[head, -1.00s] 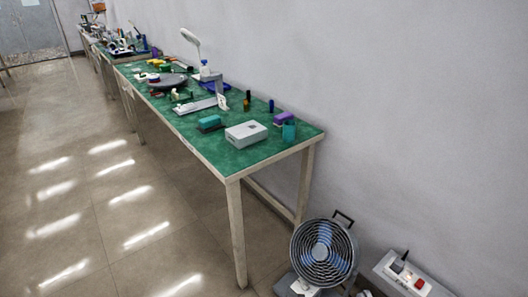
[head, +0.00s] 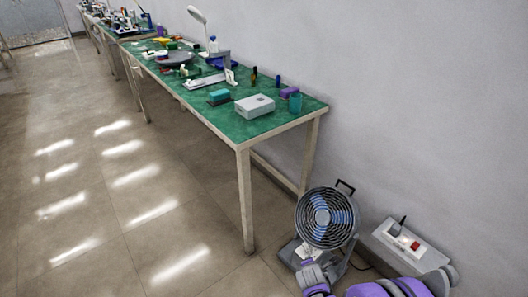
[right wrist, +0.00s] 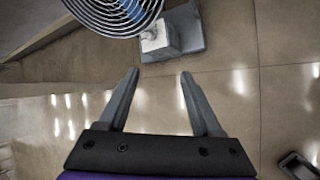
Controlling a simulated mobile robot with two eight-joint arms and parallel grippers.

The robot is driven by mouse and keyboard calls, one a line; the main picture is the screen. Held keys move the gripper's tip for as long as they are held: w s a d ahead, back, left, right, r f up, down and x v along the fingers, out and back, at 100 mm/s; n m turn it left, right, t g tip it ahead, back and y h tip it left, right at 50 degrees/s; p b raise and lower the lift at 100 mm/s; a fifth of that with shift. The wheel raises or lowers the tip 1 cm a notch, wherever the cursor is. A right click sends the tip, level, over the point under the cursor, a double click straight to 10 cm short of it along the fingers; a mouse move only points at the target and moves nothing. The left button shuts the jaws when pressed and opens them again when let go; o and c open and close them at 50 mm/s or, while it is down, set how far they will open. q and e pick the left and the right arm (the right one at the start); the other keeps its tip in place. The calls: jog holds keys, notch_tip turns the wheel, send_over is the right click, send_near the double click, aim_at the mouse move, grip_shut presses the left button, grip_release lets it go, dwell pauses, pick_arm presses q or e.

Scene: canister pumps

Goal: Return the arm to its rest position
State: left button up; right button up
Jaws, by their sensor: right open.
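My right gripper (right wrist: 160,92) shows in the right wrist view with its two grey fingers spread apart and nothing between them. The tiled floor lies beyond the fingers. In the head view, purple and grey parts of my right arm (head: 385,288) show at the bottom right, in front of the fan and the grey box. My left gripper is not in either view.
A grey fan (head: 326,218) stands on the floor by the wall; its base (right wrist: 172,38) shows beyond my fingers. A grey box (head: 383,238) with a red switch is right of it. A green-topped table (head: 240,127) holds several items. Floor at left is clear.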

jog(key=s+d+r+m+g, duration=0.1)
jog(key=s+d+r+m, duration=0.1)
jog(key=s+r+m, duration=1.05)
jog(key=s+a+r+m+g+y, duration=0.1)
jog(key=s+r+m, duration=0.2)
jog(key=s+m, duration=0.35)
jog(key=s+r+m+g+y, duration=0.1)
jog(key=s+r+m, duration=0.2)
jog(key=s, duration=0.7)
pick_arm(q)
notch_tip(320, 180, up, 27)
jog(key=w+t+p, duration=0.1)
jog(key=p, duration=2.2)
jog(key=shift+p, duration=0.3)
pick_arm(e)
notch_tip(320, 180, up, 26)
jog(key=w+t, duration=0.1)
jog(key=shift+w+a+r, duration=0.15)
jog(key=shift+w+r, duration=0.1)
